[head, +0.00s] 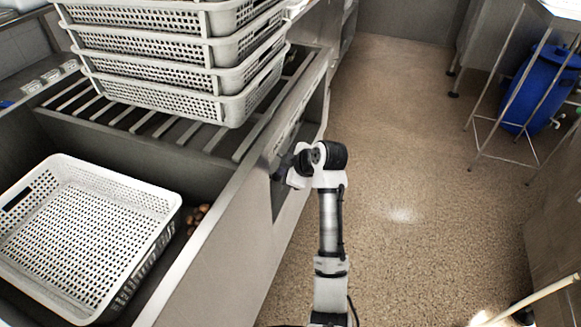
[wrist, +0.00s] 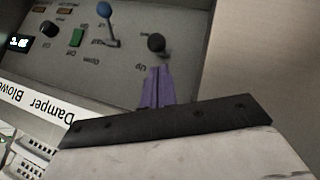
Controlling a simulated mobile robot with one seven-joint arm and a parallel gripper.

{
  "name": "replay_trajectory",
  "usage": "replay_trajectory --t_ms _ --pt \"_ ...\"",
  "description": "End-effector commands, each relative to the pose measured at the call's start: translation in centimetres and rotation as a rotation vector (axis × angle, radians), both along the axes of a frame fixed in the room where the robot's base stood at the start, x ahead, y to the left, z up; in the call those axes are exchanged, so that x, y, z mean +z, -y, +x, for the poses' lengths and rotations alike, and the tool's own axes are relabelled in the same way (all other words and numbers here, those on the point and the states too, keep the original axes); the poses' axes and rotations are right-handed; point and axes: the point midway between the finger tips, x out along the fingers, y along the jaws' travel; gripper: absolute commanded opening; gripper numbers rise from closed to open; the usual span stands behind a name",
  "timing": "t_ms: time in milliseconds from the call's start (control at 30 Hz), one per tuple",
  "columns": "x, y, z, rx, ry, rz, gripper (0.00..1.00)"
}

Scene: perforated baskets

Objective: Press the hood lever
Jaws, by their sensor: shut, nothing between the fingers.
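In the wrist view a grey control panel (wrist: 120,70) carries a lever with a blue ball (wrist: 104,9) and a black ball knob (wrist: 156,42) near the words "Up" and "Down". No label that I can read says hood, so I cannot tell which is the hood lever. My gripper (wrist: 157,70) is shut and empty, its purple fingers pointing at the black knob from just below it in the picture. I cannot tell whether they touch. In the head view my gripper (head: 283,172) is at the front side of the counter; the levers are hidden there.
Stacked white baskets (head: 215,80) stand on the slatted counter (head: 185,130). Another basket (head: 95,170) sits in the sink.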

Motion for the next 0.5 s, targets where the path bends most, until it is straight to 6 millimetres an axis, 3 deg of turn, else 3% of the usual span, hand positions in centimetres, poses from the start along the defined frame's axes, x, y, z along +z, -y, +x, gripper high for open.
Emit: replay_trajectory --t_ms 200,500 --pt "-2.3 -1.5 1.6 0.001 -0.003 0.0 0.0" --pt "-3.0 -1.9 2.1 0.0 0.0 -0.001 0.0"
